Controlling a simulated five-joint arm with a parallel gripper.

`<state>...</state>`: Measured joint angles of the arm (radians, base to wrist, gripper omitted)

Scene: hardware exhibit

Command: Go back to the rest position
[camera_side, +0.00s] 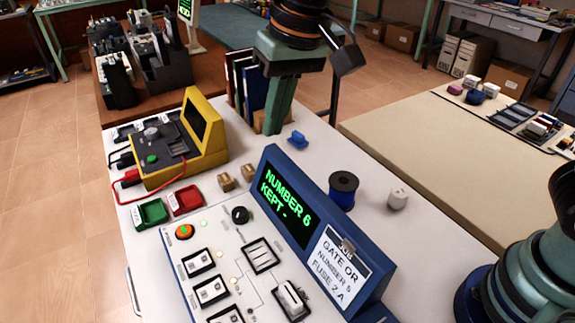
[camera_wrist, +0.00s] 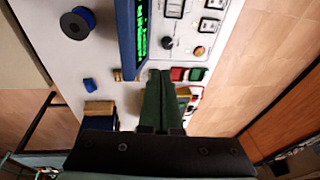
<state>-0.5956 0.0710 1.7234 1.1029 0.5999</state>
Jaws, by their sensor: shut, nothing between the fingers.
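My gripper (camera_side: 272,129) hangs in the side view over the back of the white worktop, in front of some upright books. Its two green fingers point down, lie together and hold nothing. In the wrist view the shut gripper (camera_wrist: 160,75) reaches up from the bottom edge, its tips near the edge of the blue console. The blue console (camera_side: 345,221) stands in front of my gripper and its screen reads "NUMBER 6 KEPT -". It also shows in the wrist view (camera_wrist: 125,40). Whether the fingertips touch anything below cannot be told.
A yellow tester (camera_side: 205,150) with a red lead, a green tray (camera_side: 151,212) and a red tray (camera_side: 186,200) are on the left. Open space lies above the worktop.

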